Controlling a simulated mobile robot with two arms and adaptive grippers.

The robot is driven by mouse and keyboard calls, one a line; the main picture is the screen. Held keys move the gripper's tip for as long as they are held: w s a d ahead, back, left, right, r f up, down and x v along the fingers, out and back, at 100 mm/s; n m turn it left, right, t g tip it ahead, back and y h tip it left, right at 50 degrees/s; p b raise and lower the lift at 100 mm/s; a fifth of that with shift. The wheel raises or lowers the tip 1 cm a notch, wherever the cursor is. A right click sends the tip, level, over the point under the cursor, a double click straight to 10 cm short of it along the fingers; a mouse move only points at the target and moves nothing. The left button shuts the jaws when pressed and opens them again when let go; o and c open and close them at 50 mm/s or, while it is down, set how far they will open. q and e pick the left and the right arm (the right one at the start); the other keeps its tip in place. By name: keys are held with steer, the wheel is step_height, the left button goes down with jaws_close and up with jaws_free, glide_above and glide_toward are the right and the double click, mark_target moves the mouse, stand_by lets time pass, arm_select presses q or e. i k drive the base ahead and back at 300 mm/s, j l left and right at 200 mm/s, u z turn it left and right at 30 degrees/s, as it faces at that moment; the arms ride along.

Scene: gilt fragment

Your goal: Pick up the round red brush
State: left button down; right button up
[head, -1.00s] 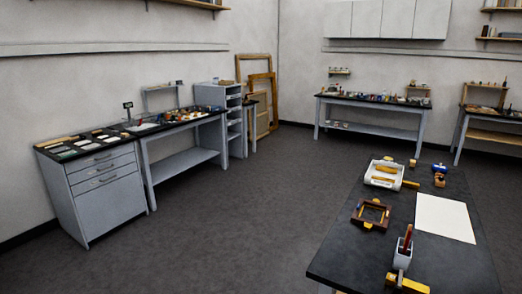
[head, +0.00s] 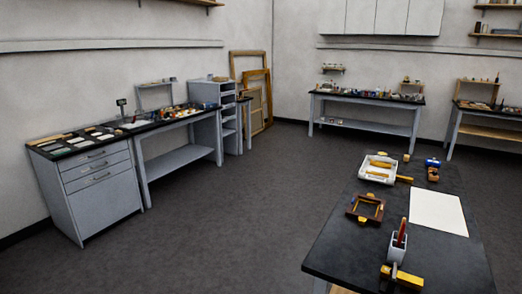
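A red-handled tool (head: 401,228), which looks like the red brush, stands upright in a small light-grey holder (head: 397,248) on the near dark-topped table (head: 335,250). Its lower end is hidden inside the holder, so I cannot tell whether it is round. Neither of my grippers shows in the head view.
On the same table are a yellow block-like tool (head: 402,277), a wooden frame (head: 366,208), a white tray (head: 378,168), a white sheet (head: 438,212) and a blue-topped item (head: 432,164). Benches line the walls, including a drawer cabinet (head: 100,190). The floor (head: 230,225) between is clear.

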mark_target(400, 237)
steer(key=z, duration=1.05)
steer(key=i+l+u, duration=0.1)
steer(key=i+l, duration=0.3)
steer(key=i+l+u, duration=0.1)
steer(key=i+l, duration=0.3)
steer(key=l, duration=0.25)
